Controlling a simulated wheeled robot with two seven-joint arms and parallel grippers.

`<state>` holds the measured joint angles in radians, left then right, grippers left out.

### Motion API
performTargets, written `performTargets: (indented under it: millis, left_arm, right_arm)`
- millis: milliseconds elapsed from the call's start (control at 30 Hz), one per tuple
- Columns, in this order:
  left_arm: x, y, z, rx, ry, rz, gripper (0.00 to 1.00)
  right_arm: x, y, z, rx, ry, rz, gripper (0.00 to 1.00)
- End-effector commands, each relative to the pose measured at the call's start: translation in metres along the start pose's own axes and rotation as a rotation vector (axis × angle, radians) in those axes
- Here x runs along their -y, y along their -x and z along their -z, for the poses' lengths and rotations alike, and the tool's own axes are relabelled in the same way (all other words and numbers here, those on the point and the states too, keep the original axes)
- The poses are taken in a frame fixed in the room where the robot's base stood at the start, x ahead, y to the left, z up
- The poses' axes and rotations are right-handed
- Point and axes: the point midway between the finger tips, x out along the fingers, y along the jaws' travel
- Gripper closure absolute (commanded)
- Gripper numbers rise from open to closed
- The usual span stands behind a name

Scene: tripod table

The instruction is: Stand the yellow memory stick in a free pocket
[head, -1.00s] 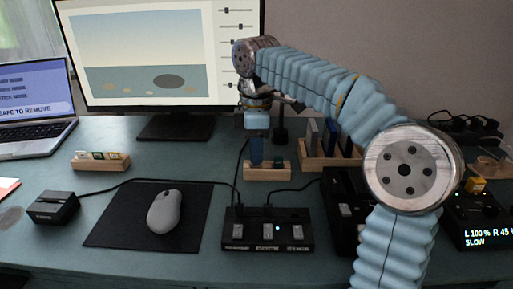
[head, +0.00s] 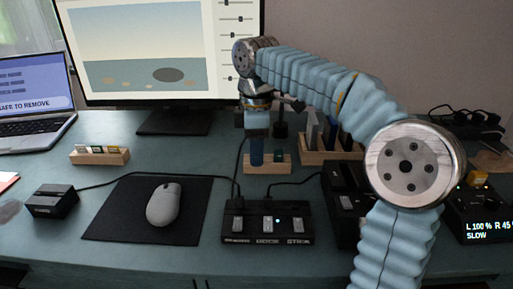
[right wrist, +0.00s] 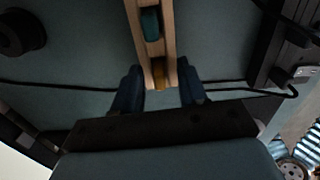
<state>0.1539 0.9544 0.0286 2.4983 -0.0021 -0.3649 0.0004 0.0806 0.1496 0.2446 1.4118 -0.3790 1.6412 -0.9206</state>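A small wooden block with pockets (head: 255,170) stands on the table behind the black button box. A teal stick (head: 280,155) stands in it; it also shows in the right wrist view (right wrist: 151,24). The yellow memory stick (right wrist: 160,76) shows at the near end of the same block, between its wooden sides, and appears to stand in a pocket there. My right gripper (right wrist: 160,90) is over that end, its two dark blue fingers apart on either side, with gaps to the block. In the head view the right gripper (head: 257,150) hides the yellow stick. My left gripper is not in view.
A larger wooden rack (head: 318,157) with upright boards stands just behind to the right. A button box (head: 267,222) with cables is in front. A mouse (head: 163,204) lies on a black mat (head: 120,225). Another wooden block (head: 99,157) with several sticks is at left.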

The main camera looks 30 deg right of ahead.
Motion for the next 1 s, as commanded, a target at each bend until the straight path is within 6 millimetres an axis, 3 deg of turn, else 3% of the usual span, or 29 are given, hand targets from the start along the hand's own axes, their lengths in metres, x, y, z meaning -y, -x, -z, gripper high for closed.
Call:
performTargets:
  millis: [233,700,1000]
  left_arm:
    - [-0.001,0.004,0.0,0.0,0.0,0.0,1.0]
    - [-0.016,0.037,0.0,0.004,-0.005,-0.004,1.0]
    - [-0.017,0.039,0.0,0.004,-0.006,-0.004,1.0]
  right_arm:
    - [-0.002,0.011,0.0,0.0,-0.001,-0.003,0.54]
    - [0.0,0.118,0.001,-0.002,0.0,-0.002,0.54]
    - [0.001,0.139,0.0,0.001,0.001,-0.001,0.54]
